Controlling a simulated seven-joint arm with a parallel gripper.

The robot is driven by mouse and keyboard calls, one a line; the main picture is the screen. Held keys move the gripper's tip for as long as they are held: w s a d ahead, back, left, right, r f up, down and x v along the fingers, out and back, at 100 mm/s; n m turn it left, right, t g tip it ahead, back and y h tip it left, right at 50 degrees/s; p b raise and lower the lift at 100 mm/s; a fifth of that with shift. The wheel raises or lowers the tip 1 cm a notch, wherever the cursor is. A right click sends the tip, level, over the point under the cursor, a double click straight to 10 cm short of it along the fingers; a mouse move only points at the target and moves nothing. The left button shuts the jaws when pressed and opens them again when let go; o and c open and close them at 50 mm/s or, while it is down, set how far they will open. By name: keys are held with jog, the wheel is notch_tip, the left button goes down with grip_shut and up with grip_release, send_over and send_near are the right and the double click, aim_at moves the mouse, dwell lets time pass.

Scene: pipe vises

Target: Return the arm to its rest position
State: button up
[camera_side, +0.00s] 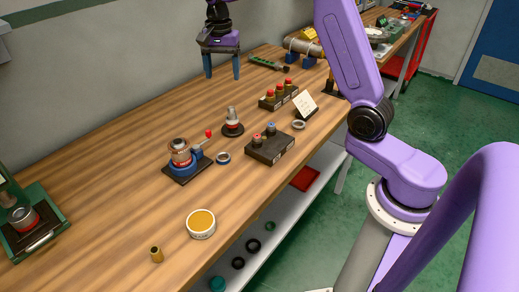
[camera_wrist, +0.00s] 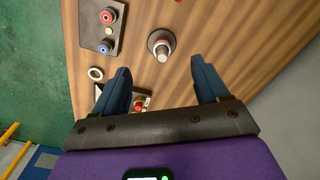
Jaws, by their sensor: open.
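My gripper (camera_side: 221,66) hangs above the far part of the wooden bench (camera_side: 110,175), its two blue fingers pointing down and apart with nothing between them. In the wrist view my gripper (camera_wrist: 162,85) also shows open and empty, with the bench surface beyond the fingers. My purple arm reaches in from the right side of the side view.
A vise on a dark base (camera_side: 187,160), an upright metal fitting (camera_side: 233,122), and two dark blocks, front (camera_side: 270,148) and rear (camera_side: 279,97), stand on the bench. A yellow-topped tin (camera_side: 201,223) and a brass piece (camera_side: 156,255) are nearer. The bench's left middle is clear.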

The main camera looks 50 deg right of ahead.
jog(key=s+a+n, duration=0.6)
jog(key=s, duration=0.3)
jog(key=s+a+n, duration=0.6)
jog(key=s+n, duration=0.1)
jog(key=s, duration=0.2)
jog(key=s+d+f+n, duration=0.1)
jog(key=s+n, duration=0.5)
jog(key=s, duration=0.4)
jog(key=s+d+f+n, duration=0.2)
jog(key=s+n, duration=0.3)
jog(key=s, duration=0.5)
jog(key=shift+s+d+f+n, duration=0.2)
jog(key=shift+s+n, duration=0.05)
jog(key=shift+n, duration=0.15)
